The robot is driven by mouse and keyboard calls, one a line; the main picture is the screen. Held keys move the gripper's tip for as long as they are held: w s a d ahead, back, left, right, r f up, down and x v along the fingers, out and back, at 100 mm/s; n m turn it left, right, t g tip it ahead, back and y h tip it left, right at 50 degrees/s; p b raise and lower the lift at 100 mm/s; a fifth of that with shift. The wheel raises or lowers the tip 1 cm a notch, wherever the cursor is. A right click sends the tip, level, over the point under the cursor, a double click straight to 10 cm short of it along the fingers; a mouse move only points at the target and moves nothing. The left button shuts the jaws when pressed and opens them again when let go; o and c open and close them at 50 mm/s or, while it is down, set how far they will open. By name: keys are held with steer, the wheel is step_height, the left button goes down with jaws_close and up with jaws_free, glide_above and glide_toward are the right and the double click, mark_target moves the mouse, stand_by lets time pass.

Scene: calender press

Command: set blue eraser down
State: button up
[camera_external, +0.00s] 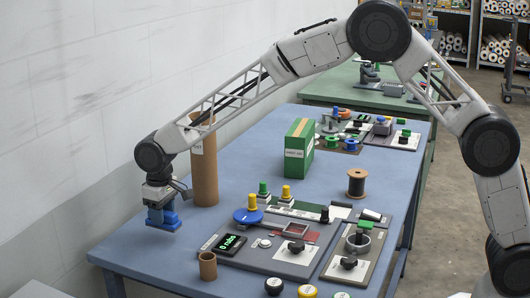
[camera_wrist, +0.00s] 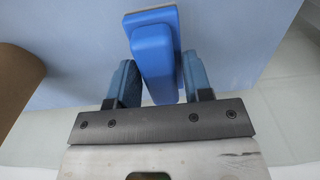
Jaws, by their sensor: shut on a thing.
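The blue eraser (camera_wrist: 153,50) shows in the wrist view between the two fingers of my gripper (camera_wrist: 160,85). It has a blue body and a grey edge along its far end. In the external view my gripper (camera_external: 163,218) hangs at the left end of the blue table, near its wall-side edge. The eraser is hard to tell from the blue fingers there. My gripper is shut on the eraser. I cannot tell for sure whether the eraser touches the table (camera_external: 140,255).
A tall brown tube (camera_external: 204,170) stands just right of my gripper, and a short brown cup (camera_external: 208,266) stands nearer the front. A panel with a green "0 tabs" display (camera_external: 230,244) lies to the right. The table's left corner is clear.

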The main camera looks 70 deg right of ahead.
steer(key=shift+f, duration=0.1)
steer(key=shift+f, duration=1.7)
steer(key=shift+f, duration=0.1)
steer(key=o, duration=0.9)
step_height(320, 180, up, 12)
steer(key=shift+r, duration=0.1)
